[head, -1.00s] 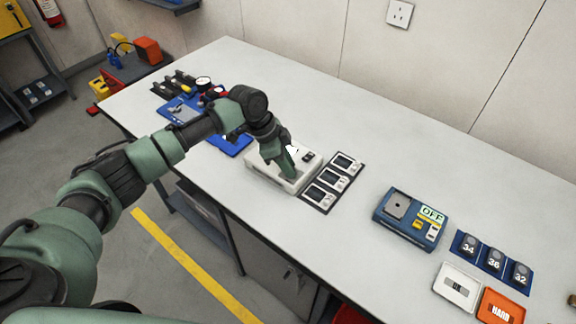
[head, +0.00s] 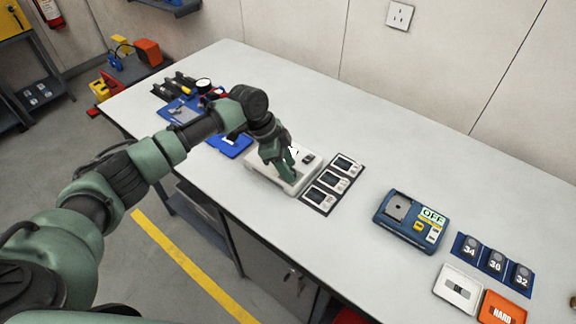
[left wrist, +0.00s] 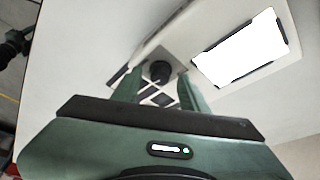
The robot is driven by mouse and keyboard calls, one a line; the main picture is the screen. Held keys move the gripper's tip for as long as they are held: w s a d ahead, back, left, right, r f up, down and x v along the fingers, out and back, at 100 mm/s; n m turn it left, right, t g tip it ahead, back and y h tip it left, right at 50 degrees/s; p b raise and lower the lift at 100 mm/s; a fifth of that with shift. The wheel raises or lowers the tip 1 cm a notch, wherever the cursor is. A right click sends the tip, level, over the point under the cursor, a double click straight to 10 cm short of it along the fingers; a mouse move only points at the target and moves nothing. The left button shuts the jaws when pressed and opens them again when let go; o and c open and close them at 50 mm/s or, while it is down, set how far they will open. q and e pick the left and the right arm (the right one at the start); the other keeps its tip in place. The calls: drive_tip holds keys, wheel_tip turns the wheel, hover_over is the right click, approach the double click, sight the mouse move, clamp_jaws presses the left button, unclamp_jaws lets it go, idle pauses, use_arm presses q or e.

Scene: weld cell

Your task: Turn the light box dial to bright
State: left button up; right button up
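The light box (head: 262,175) is a low, pale box on the bench, partly hidden by my left gripper in the head view. In the left wrist view, its dial (left wrist: 160,72) is a dark round knob on a grey plate. A glowing white panel (left wrist: 240,52) shows beside the dial. My left gripper (head: 287,174) is over the box, pointing down. In the wrist view, its two green fingers (left wrist: 159,90) are apart, one on each side of the dial, with gaps visible. I cannot tell how high the fingertips are above the plate. My right gripper is not in view.
Right of the box is a dark tray of small display units (head: 331,183). Further right are a blue device marked OFF (head: 408,222), numbered dark blocks (head: 494,262), and white (head: 458,288) and orange (head: 500,308) pieces. Blue mats with tools (head: 183,108) lie at left. Bench behind is clear.

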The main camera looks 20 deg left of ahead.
use_arm(q)
drive_tip(key=b+v, duration=0.2)
drive_tip(key=v, duration=0.5)
drive_tip(key=shift+r, duration=0.35)
drive_tip(key=shift+a, duration=0.15)
